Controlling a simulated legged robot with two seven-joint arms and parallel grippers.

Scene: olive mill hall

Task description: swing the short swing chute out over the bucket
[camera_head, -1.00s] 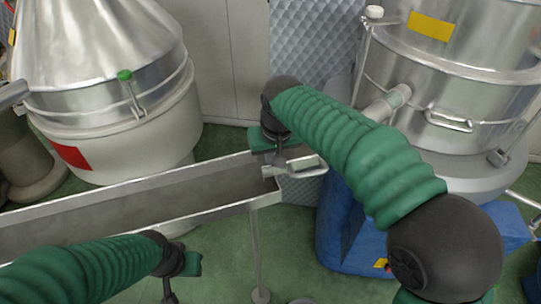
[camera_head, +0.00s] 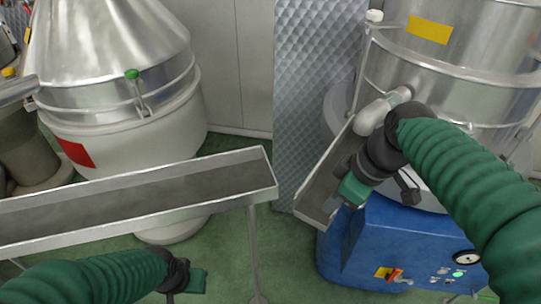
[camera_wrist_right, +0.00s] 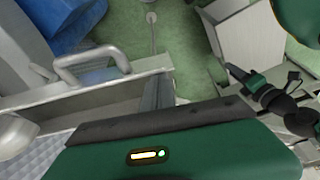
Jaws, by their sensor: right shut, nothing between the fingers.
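The short swing chute (camera_head: 318,190) is an open metal trough beside the right-hand steel vessel. It slants down toward the lower left from near a bent pale spout (camera_head: 375,113). In the right wrist view its wall (camera_wrist_right: 100,102) crosses the picture, with a loop handle (camera_wrist_right: 92,62) on its outer side. My right gripper (camera_head: 333,203) is at the chute's lower part. Its shut, empty fingers (camera_wrist_right: 157,92) reach down by the chute's free end; I cannot tell whether they touch it. My left gripper (camera_head: 180,292) is low, in front of the long trough; its fingers are unclear. No bucket shows.
A long fixed trough (camera_head: 268,178) on thin legs ends left of the chute, with a gap between them. The blue machine base (camera_head: 345,245) stands below right. A cone-topped vessel (camera_head: 110,70) is at the left. Green floor (camera_head: 220,240) is open between.

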